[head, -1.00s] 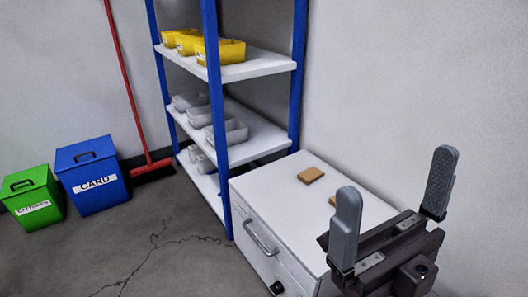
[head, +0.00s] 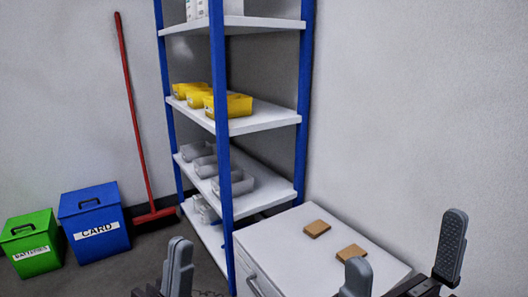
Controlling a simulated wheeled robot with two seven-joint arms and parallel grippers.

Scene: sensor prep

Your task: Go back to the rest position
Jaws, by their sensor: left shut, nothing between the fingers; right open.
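My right gripper (head: 404,262) shows at the bottom right of the head view. Its two grey fingers stand upright and wide apart, with nothing between them. The fingers appear in front of the white cabinet (head: 278,238) and the wall. My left gripper (head: 179,266) shows at the bottom, left of the cabinet. Its grey fingers are together and hold nothing. The lower parts of both grippers are cut off by the picture's bottom edge.
Two small brown blocks, one further back (head: 317,229) and one nearer (head: 351,253), lie on the cabinet. A blue-framed shelf (head: 219,110) holds yellow bins (head: 228,104) and grey bins. A blue box (head: 95,222), a green box (head: 32,243) and a red broom (head: 134,120) stand left.

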